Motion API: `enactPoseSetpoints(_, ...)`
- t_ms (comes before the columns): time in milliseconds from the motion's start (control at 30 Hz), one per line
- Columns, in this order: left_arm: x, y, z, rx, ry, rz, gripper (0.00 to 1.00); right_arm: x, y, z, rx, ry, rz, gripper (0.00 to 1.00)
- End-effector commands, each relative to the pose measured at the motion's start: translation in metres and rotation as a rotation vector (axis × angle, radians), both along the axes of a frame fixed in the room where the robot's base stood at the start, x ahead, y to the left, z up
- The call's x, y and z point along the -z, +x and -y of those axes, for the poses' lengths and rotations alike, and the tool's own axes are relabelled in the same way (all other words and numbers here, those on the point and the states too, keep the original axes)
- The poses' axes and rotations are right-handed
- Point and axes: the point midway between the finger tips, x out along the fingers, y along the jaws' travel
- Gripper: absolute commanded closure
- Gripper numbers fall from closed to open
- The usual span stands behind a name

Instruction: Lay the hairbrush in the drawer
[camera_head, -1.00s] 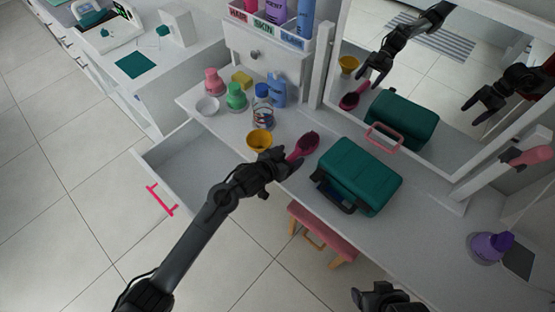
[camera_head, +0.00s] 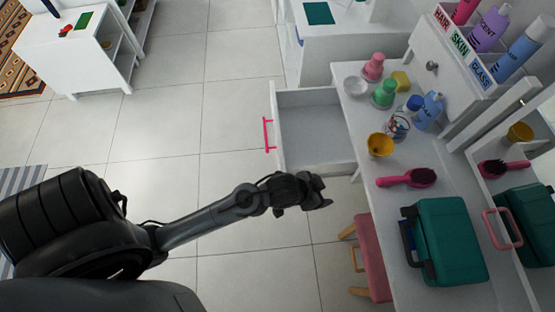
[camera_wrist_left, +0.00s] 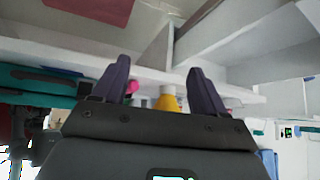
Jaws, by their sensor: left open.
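The pink hairbrush (camera_head: 408,179) with dark bristles lies on the white tabletop, between the yellow bowl and the green case. The white drawer (camera_head: 310,122) is pulled open to the left of the table; the visible part of its inside is empty. My left gripper (camera_head: 318,191) is open and empty, just in front of the drawer and left of the tabletop edge, apart from the brush. In the left wrist view, the gripper's two fingers (camera_wrist_left: 161,80) are spread, with a bit of pink, probably the brush handle (camera_wrist_left: 132,87), beyond them. My right gripper is out of view.
A yellow bowl (camera_head: 380,145), a jar (camera_head: 398,124) and several bottles stand behind the brush. A green case (camera_head: 448,243) stands in front of it. A pink stool (camera_head: 371,257) is beside the table. A mirror (camera_head: 545,100) stands along the right. Floor left of the drawer is clear.

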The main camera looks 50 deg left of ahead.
Motion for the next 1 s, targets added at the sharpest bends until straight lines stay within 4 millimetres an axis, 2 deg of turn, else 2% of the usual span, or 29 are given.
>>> enactPoseSetpoints(33,0.003,-0.03,-0.013,-0.03,0.016,-0.065,0.28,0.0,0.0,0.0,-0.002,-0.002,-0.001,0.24)
enactPoseSetpoints(100,0.003,-0.064,-0.029,-0.064,0.041,-0.148,0.28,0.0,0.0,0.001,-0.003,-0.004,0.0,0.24)
enactPoseSetpoints(200,0.001,-0.105,-0.047,-0.097,0.064,-0.249,0.28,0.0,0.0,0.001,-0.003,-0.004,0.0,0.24)
enactPoseSetpoints(333,-0.003,-0.14,-0.06,-0.119,0.079,-0.335,0.28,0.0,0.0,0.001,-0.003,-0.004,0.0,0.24)
enactPoseSetpoints(467,-0.006,-0.153,-0.065,-0.126,0.085,-0.368,0.28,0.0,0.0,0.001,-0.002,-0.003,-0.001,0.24)
enactPoseSetpoints(767,-0.006,-0.153,-0.065,-0.126,0.085,-0.369,0.28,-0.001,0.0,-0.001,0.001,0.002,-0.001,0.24)
enactPoseSetpoints(867,-0.011,-0.153,-0.065,-0.126,0.085,-0.369,0.28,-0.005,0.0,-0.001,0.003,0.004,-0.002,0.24)
enactPoseSetpoints(1000,-0.027,-0.153,-0.065,-0.126,0.085,-0.368,0.28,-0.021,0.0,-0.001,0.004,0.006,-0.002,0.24)
